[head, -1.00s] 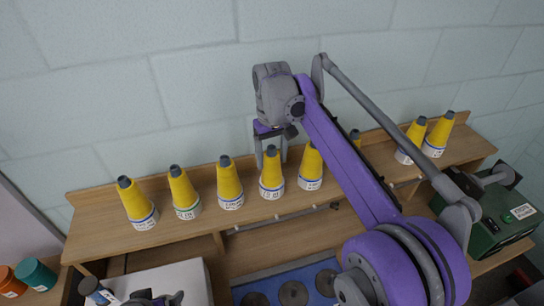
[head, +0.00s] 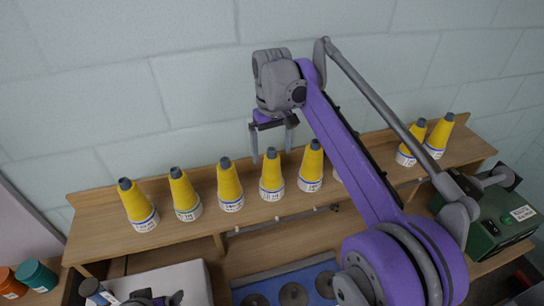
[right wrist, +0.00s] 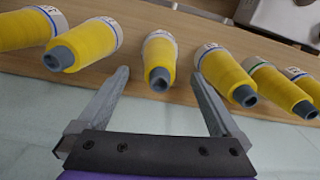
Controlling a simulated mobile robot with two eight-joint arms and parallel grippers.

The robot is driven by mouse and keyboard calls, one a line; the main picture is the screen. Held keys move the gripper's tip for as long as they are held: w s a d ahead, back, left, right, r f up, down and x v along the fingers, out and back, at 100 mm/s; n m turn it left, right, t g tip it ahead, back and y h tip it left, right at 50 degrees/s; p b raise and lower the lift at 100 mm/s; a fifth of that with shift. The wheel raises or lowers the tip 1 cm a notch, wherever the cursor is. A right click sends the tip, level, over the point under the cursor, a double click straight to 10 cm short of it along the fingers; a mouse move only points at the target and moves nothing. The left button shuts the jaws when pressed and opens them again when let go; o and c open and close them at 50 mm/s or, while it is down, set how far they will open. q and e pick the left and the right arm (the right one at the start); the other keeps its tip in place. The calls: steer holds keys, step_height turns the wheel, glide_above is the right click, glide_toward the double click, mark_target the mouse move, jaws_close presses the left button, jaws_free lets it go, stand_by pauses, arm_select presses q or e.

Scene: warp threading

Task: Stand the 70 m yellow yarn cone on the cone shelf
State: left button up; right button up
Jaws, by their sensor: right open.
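Several yellow yarn cones with grey tips stand upright in a row on the wooden cone shelf (head: 95,222). Their labels are too small to read, so I cannot tell which is the 70 m one. My right gripper (head: 272,155) is open and empty, with its fingers hanging just above and behind one yellow yarn cone (head: 272,176). In the right wrist view, a yellow cone (right wrist: 159,52) shows between the spread fingers of the right gripper (right wrist: 160,75), apart from both. Part of my left arm shows at the bottom edge of the head view; its jaws cannot be made out.
Neighbouring cones (head: 230,185) (head: 311,168) stand close on both sides. My right arm hides part of the shelf. A green box (head: 490,228) is at the right, below the shelf. A blue tray (head: 255,283) with dark round pieces lies below. Bare shelf shows at the far left.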

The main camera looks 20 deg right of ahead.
steer(key=r, duration=0.8)
steer(key=shift+w+p, duration=0.2)
steer(key=shift+p, duration=0.2)
steer(key=shift+s+r, duration=0.2)
steer(key=shift+r, duration=0.15)
steer(key=s+d+f+m+t, duration=0.1)
steer(key=s+f+t, duration=0.5)
steer(key=s+f, duration=1.6)
step_height(320, 180, down, 2)
steer(key=shift+s+d+f+m, duration=0.1)
steer(key=shift+s+d+m, duration=0.3)
steer(key=shift+d, duration=0.45)
